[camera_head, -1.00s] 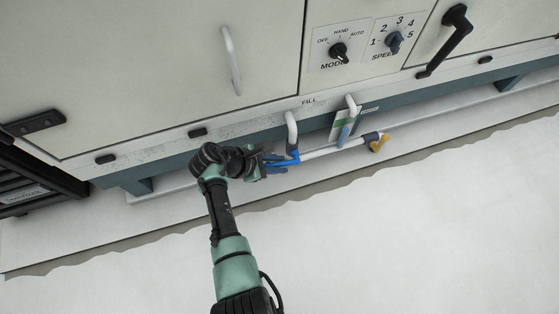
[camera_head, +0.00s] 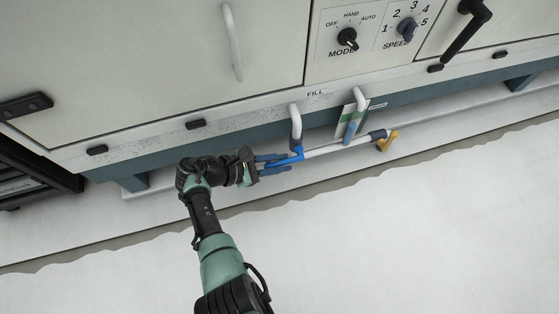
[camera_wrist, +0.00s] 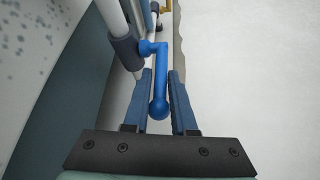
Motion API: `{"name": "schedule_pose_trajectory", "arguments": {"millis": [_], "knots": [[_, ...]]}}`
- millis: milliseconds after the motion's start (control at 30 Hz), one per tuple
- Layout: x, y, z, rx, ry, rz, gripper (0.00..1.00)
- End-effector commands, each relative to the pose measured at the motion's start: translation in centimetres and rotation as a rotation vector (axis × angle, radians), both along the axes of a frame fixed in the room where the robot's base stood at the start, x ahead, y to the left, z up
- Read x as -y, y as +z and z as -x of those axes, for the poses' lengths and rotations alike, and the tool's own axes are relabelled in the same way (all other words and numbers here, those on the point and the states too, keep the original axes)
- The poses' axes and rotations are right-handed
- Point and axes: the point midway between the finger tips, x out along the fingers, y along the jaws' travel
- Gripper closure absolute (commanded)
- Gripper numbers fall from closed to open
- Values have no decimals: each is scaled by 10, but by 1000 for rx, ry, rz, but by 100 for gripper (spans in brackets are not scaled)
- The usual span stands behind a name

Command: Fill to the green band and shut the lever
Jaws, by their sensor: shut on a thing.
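The blue lever (camera_head: 297,154) sits on the pipe below the FILL label, at the foot of a white bent pipe. In the wrist view the lever (camera_wrist: 158,85) comes off a dark valve collar and ends in a round knob between my fingers. My gripper (camera_head: 275,164) is shut on it from the left; it also shows in the wrist view (camera_wrist: 160,110). A sight tube (camera_head: 353,126) with blue in its lower part stands before a white card with a green band (camera_head: 345,117). The blue top is near the band; I cannot tell its exact level.
A yellow lever (camera_head: 387,141) is at the pipe's right end. Above are the cabinet panel, the mode knob (camera_head: 347,38), the speed knob (camera_head: 407,28) and a black handle (camera_head: 466,30). A dark rack (camera_head: 30,175) stands left. The floor in front is clear.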

Motion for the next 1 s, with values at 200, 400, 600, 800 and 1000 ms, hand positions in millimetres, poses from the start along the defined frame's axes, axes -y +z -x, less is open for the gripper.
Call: {"name": "schedule_pose_trajectory", "arguments": {"millis": [200,400,600,800,1000], "knots": [[0,-3,3,-7,1,-1,56],[0,-2,1,-5,2,-1,52],[-4,3,2,-3,2,-1,52],[-31,23,13,-2,7,-1,52],[-67,45,30,-4,7,0,52]]}}
